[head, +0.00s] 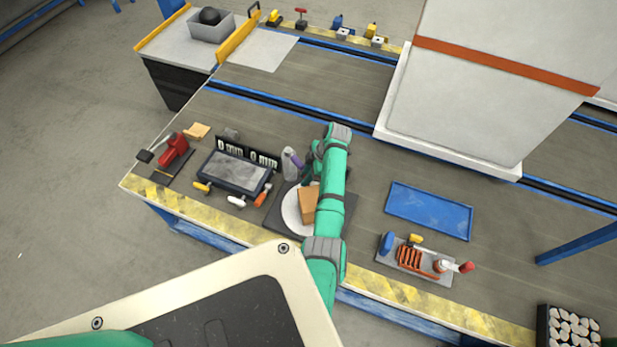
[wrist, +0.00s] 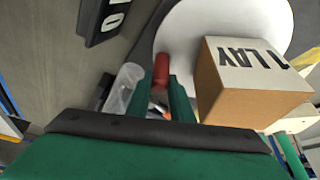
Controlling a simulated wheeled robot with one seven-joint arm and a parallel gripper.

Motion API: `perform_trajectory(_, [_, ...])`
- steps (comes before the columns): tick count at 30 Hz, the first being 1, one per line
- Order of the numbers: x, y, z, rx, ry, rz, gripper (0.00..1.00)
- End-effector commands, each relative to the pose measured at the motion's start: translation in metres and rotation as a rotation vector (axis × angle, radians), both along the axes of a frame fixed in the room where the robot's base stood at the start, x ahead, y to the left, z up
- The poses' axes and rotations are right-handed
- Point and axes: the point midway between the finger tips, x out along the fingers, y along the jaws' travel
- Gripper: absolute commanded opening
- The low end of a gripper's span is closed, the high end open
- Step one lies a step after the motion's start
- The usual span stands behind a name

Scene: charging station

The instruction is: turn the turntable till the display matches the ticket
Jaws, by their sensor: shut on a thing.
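The turntable is a white disc (head: 290,210), partly hidden by my arm in the head view; its disc also shows in the wrist view (wrist: 228,22). A brown box (head: 308,203) stands on it; the box's pale top (wrist: 245,55) carries black letters in the wrist view. The display (head: 247,153) reads "0 mm 0 mm" in white on black. My gripper (wrist: 161,88) is shut on a red upright peg (wrist: 161,68) at the disc's edge, beside the box. I cannot make out a ticket.
A clear bottle (wrist: 122,88) stands close to my gripper. A blue tray (head: 429,211) and a tool holder (head: 412,262) lie right. A large white cabinet (head: 480,90) stands behind.

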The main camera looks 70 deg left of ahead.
Motion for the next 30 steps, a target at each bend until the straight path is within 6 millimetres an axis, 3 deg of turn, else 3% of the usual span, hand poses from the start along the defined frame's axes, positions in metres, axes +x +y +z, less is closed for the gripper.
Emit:
perform_trajectory(8, [-0.007,-0.001,-0.002,-0.013,0.009,0.011,0.00])
perform_trajectory(9, [-0.007,-0.002,-0.002,-0.012,0.009,0.010,0.27])
perform_trajectory(11, [-0.006,-0.002,-0.002,-0.012,0.008,0.009,0.39])
perform_trajectory(23, [0.002,-0.004,0.005,-0.007,0.006,0.000,0.39])
perform_trajectory(30, [0.014,-0.007,0.042,-0.006,0.004,0.004,0.39])
